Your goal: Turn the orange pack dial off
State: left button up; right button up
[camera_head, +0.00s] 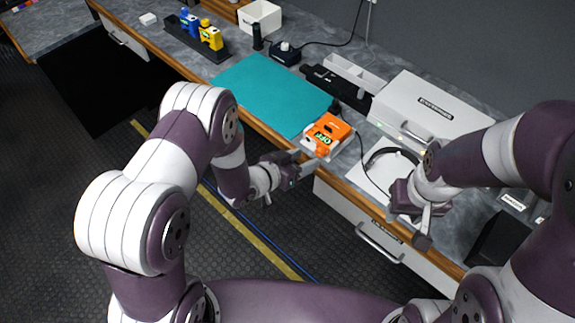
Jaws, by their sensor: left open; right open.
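The orange pack (333,130) sits on a pale base on the counter, just right of the teal mat. A green label reading "OFF" shows on it, and an orange knob-like part (321,151) faces the counter's front edge. The dial's exact setting is too small to tell. My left gripper (306,170) is open at the front edge of the counter, close to the front of the pack; I cannot tell whether it touches. My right gripper (420,228) is open and empty, above the counter's front edge near the headphones, to the right of the pack.
The teal mat (270,92) lies left of the pack. Black headphones (385,160) rest on a white sheet to the right. A white case (425,110) stands behind. Blue and yellow packs (209,35) stand in a dark rack at the back left. Drawers (375,238) line the counter front.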

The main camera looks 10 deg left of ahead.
pick_arm(q)
jog(key=v, duration=0.8)
jog(key=shift+d, duration=0.1)
jog(key=s+a+f+n+g+y, duration=0.35)
jog(key=s+a+g+y, duration=0.4)
jog(key=a, duration=0.35)
jog(key=s+r+n+g+y, duration=0.1)
jog(key=s+r, duration=0.3)
jog(key=r, duration=0.7)
jog(key=shift+s+d+r+n, duration=0.2)
jog(key=shift+s+n, duration=0.1)
jog(key=shift+n, duration=0.15)
